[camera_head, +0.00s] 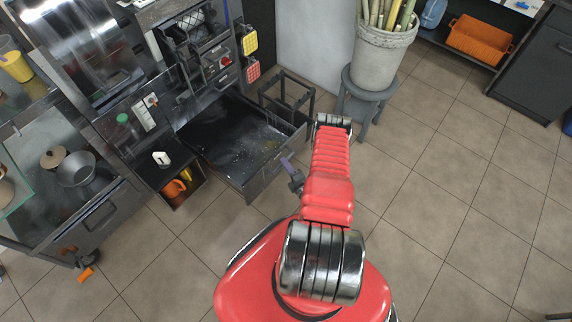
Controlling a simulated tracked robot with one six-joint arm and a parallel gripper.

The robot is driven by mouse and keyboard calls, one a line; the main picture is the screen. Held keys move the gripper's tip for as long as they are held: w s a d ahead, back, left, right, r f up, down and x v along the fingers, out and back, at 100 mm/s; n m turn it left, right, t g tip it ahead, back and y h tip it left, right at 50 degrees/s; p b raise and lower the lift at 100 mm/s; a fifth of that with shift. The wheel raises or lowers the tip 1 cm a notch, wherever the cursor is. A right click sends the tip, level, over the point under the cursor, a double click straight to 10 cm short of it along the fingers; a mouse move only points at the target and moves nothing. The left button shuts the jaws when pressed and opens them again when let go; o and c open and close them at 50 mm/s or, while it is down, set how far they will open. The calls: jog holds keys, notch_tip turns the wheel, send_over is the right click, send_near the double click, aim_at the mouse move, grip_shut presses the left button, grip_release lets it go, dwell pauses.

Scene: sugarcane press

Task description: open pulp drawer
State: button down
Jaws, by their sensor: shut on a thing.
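The pulp drawer (258,179) is a dark metal drawer low in the press cabinet. It is pulled well out, with its dark, wet-looking inside showing from above. My gripper (287,165) is at the middle of the drawer's front face, at the end of my red arm. It is shut on the drawer's handle, which is mostly hidden by the gripper.
A grey bucket of cane (384,55) stands on a round stool (371,88) behind the drawer. A dark metal frame (290,93) is beside the drawer. A cart (85,215) with pans stands at left. The tiled floor at right is clear.

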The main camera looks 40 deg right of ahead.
jog(key=c, duration=1.8)
grip_release()
jog(key=shift+f, duration=0.1)
jog(key=v, duration=1.3)
jog(key=shift+s+a, duration=0.15)
jog(key=shift+s, duration=0.25)
